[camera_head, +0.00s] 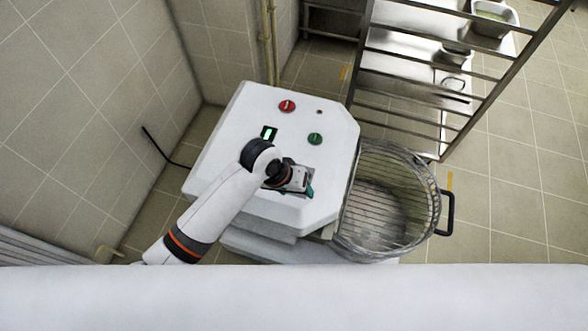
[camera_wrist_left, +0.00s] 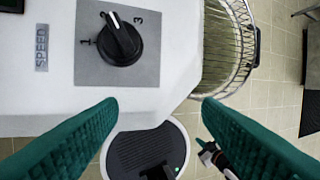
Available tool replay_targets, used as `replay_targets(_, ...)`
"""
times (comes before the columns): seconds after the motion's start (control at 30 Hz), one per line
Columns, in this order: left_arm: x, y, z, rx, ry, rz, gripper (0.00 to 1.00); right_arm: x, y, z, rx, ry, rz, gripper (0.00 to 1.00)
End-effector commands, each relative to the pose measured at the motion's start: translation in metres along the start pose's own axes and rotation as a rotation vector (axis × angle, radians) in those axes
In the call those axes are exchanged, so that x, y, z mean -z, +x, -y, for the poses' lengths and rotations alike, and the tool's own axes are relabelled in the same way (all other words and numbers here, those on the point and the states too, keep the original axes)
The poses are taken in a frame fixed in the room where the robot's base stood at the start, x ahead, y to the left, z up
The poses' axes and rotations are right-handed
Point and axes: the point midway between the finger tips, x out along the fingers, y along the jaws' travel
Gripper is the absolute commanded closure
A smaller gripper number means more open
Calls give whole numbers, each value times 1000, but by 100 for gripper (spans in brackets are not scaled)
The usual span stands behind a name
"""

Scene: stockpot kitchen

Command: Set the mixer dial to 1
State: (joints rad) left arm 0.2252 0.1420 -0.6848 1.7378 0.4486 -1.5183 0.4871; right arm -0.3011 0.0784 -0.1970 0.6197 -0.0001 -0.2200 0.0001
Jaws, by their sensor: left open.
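The black mixer dial (camera_wrist_left: 121,40) sits on a grey plate in the left wrist view. Its white pointer line aims up and slightly left, between the printed 1 at its left and the 3 at its upper right. My left gripper (camera_wrist_left: 158,108) is open, with its teal fingers apart and nothing between them; the dial lies beyond the fingertips. In the head view my left gripper (camera_head: 297,185) is over the front of the white mixer top (camera_head: 235,135) and hides the dial. What looks like my right gripper (camera_wrist_left: 207,148) shows small at the lower right of the wrist view.
A red button (camera_head: 287,105), a green button (camera_head: 315,139) and a small display (camera_head: 269,132) are on the mixer top. A wire-guarded bowl (camera_head: 430,180) with a black handle stands at its right. A metal rack (camera_head: 400,73) stands behind; tiled wall is at left.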

Motion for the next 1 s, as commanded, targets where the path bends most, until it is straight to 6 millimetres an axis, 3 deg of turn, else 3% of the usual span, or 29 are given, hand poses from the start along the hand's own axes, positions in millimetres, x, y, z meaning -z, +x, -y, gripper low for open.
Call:
replay_targets(0.03,-16,-8,8,-18,14,-17,41,2,-2,2,2,-1,-3,100)
replay_targets(0.2,-51,-30,17,-130,5,-108,41,3,-5,5,6,-3,-6,100)
replay_targets(0.4,-76,-53,6,-275,-49,-160,41,3,-6,5,6,-4,-5,100)
replay_targets(0.53,-81,-57,1,-312,-70,-169,41,2,-6,4,5,-5,-4,100)
replay_targets(0.67,-78,-46,-4,-316,-74,-172,41,1,-6,3,3,-5,-3,100)
replay_targets(1.0,-67,17,-23,-315,-71,-171,41,-3,-5,-5,-6,-2,3,100)
